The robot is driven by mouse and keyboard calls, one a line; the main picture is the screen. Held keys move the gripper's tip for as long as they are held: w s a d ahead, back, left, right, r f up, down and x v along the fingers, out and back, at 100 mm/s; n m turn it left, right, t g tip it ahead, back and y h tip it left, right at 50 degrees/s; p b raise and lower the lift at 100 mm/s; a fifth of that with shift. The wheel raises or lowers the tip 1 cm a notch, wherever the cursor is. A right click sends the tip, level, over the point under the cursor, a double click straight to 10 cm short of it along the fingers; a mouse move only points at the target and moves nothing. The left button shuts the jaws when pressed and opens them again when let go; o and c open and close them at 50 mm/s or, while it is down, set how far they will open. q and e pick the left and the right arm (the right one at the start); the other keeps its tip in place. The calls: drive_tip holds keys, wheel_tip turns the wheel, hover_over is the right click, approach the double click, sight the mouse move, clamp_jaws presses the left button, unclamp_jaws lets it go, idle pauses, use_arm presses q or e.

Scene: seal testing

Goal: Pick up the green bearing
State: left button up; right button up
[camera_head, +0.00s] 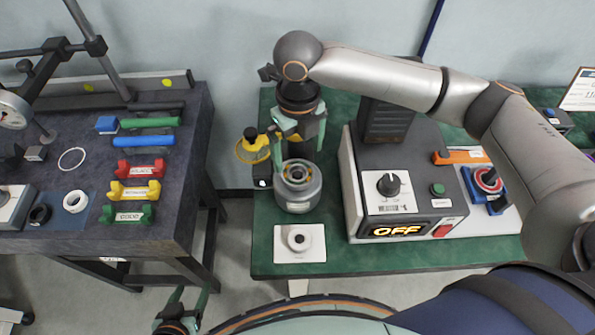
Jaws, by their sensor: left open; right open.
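No bearing is plainly green here. A ring with tan and greenish tones (297,172) sits in the top of a grey metal cup (298,197) on the green-topped bench, and I cannot tell if it is the green bearing. My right gripper (300,148) points down just above and behind this cup, with its teal fingers apart and nothing seen between them. My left gripper (193,296) is low at the bottom edge, in front of the benches, open and empty. A green holder (128,214) lies on the dark left table, below yellow and red holders.
A control box with a lit OFF display (397,230) stands right of the cup. A yellow-and-black item (253,142) is to its left. A white plate with a ring (300,243) lies in front. A white ring (75,201) and black ring (40,214) lie on the left table.

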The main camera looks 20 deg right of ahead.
sight(298, 174)
wheel_tip(298, 174, down, 6)
drive_tip(key=shift+s+a+r, duration=0.1)
drive_tip(key=shift+s+r, duration=0.05)
drive_tip(key=shift+c, duration=0.2)
drive_tip(key=shift+r, duration=0.1)
clamp_jaws()
drive_tip(key=shift+r, duration=0.65)
drive_tip(key=s+a+r, duration=0.7)
drive_tip(key=s+r, duration=0.4)
drive_tip(key=s, duration=0.1)
drive_tip(key=shift+r, duration=0.35)
